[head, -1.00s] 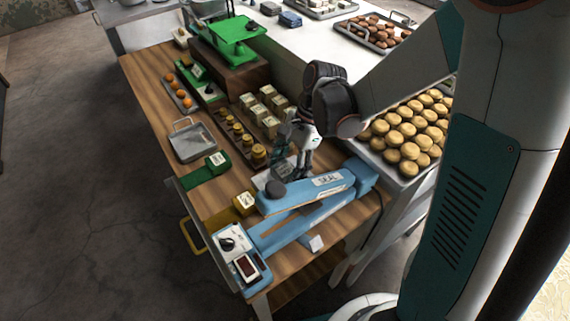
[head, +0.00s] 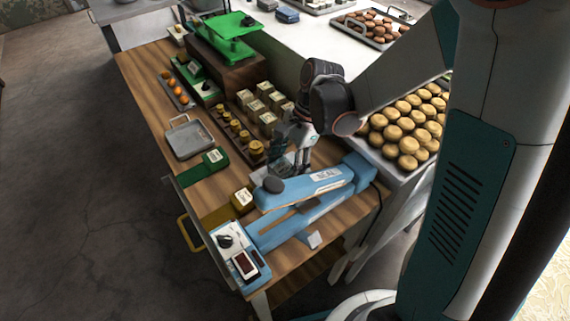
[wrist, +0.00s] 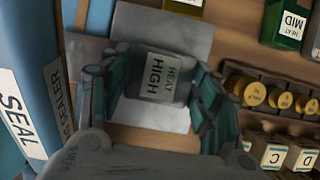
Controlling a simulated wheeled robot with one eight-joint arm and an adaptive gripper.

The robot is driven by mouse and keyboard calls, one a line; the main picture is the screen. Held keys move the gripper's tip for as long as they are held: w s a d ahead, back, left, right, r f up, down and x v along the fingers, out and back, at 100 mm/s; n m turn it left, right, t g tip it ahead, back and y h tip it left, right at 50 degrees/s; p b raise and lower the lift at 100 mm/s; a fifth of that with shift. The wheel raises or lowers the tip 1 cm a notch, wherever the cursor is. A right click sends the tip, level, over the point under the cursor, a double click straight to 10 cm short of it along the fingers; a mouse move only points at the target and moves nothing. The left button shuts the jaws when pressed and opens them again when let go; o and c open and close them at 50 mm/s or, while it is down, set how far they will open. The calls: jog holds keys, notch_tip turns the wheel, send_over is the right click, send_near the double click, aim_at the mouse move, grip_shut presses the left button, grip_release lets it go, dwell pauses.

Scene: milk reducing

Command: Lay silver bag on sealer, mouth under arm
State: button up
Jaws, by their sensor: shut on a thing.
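The silver bag (wrist: 160,76), labelled HEAT HIGH, is between the teal fingers of my gripper (wrist: 152,78) in the wrist view. My gripper (head: 290,160) is shut on it, just behind the sealer in the head view. The sealer's side (wrist: 40,70) shows at the left of the wrist view. The bag is beside the sealer, not under its arm. Its mouth cannot be made out.
Grey flat sheets (wrist: 190,32) show behind the bag. A yellow block (head: 242,199) and a green block (head: 215,158) stand left of the sealer. Weights (head: 244,137) and labelled boxes (head: 267,119) stand behind my gripper. A tray of round buns (head: 408,130) is at the right.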

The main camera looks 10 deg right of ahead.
jog(key=shift+f, duration=0.1)
jog(key=o, duration=1.1)
jog(key=shift+o, duration=0.2)
jog(key=v, duration=1.2)
jog(key=shift+s, duration=0.1)
